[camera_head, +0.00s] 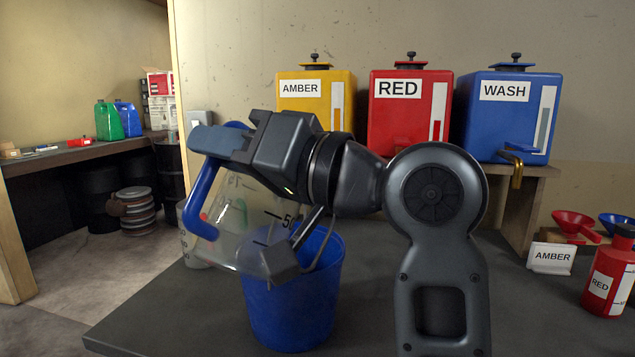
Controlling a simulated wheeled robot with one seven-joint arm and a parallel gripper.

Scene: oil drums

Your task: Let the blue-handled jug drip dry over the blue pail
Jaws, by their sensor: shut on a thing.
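The clear jug (232,232) with the blue handle (203,203) is held up by my gripper (240,205), which is shut on it. The jug is tilted, with its scale marks showing on its side. The blue pail (292,305) stands on the dark bench directly below and a little right of the jug. The jug's lower part overlaps the pail's rim in the picture; I cannot tell whether they touch. My gripper and arm hide part of the jug and of the pail's opening. No liquid is seen falling.
Amber (345,92), red (402,125) and blue wash (490,125) tanks stand on a shelf behind. A brass tap (516,170) juts from the wash tank. An AMBER card (550,258), a red bottle (606,280) and funnels (574,224) are at right. The bench (170,305) is bare at left front.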

